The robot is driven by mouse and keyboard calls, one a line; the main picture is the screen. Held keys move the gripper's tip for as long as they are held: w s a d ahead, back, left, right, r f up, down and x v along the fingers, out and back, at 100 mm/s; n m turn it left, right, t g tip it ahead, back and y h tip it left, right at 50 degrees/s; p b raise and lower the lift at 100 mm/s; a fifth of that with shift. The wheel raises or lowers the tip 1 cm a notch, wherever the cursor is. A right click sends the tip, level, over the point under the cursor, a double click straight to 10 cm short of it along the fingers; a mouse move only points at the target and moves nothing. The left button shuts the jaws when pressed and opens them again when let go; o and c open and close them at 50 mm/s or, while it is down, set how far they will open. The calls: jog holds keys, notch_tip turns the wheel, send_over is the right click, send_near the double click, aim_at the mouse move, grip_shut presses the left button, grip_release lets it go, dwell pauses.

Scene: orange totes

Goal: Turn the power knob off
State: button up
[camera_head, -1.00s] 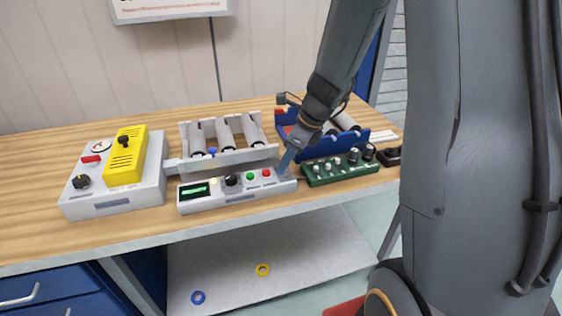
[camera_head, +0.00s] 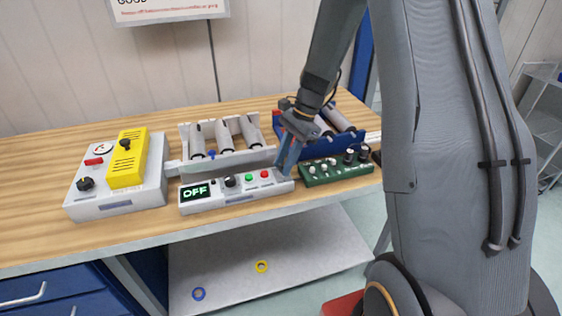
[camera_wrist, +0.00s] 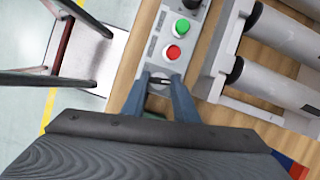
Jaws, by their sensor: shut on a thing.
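A light grey control panel (camera_head: 222,203) lies along the table's front edge. Its display (camera_head: 195,192) reads OFF in green letters. Right of the display are a black knob (camera_head: 230,181), a green button (camera_head: 249,177) and a red button (camera_head: 265,174). My gripper (camera_head: 281,174) points down at the panel's right end and hides the knob there from the head view. In the wrist view my gripper (camera_wrist: 161,82) is shut around a small grey knob (camera_wrist: 158,77) with a dark slot, beside the red button (camera_wrist: 173,52).
A green box (camera_head: 335,172) with several knobs stands close to the right. A grey rack of rollers (camera_head: 226,160) and a blue rack (camera_head: 331,151) stand behind. A grey box with a yellow cover (camera_head: 127,160) is at left. Bare table lies at far left.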

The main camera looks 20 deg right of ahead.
jog(key=n+g, duration=0.1)
jog(key=n, duration=0.2)
jog(key=n+g+h, duration=0.1)
jog(key=n, duration=0.2)
jog(key=shift+w+a, duration=0.1)
jog(key=shift+n, duration=0.4)
dwell(0.3)
jog(key=o, duration=1.1)
jog(key=shift+c, duration=0.2)
jog(key=shift+w, duration=0.1)
